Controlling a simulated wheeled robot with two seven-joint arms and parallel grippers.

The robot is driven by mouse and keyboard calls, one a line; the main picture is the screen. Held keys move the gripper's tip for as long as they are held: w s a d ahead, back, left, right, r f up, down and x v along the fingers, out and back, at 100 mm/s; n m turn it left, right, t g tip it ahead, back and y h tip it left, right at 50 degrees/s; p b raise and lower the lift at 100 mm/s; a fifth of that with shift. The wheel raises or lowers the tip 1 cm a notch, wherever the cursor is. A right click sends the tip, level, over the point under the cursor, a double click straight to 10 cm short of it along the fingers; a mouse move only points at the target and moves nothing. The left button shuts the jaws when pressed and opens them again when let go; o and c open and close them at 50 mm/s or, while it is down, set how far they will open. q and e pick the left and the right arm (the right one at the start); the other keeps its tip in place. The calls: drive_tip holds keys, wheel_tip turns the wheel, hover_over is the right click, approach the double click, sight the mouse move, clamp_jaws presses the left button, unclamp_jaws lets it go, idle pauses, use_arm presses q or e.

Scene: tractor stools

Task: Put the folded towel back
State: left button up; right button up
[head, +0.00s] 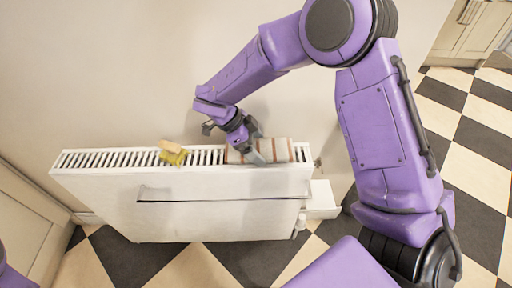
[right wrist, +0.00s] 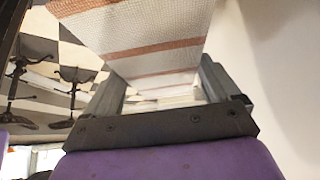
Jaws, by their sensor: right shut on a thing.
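The folded towel (head: 279,151), white with brown-orange stripes, is at the right end of the white radiator's slatted top (head: 120,159). In the right wrist view the towel (right wrist: 140,40) extends outward from between the two fingers (right wrist: 160,85). I cannot tell whether the towel rests fully on the slats or is slightly above them. My left gripper is out of view.
A yellow-green object with a tan part (head: 173,153) lies on the radiator top, left of the towel. The wall (head: 120,70) is close behind. Dark metal stool parts (right wrist: 75,88) show at left in the right wrist view. A checkered floor (head: 470,150) lies right.

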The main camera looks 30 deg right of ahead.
drive_tip(key=shift+w+a+f, duration=0.1)
drive_tip(key=shift+f, duration=0.5)
drive_tip(key=shift+f, duration=0.1)
drive_tip(key=o, duration=0.8)
drive_tip(key=v, duration=1.2)
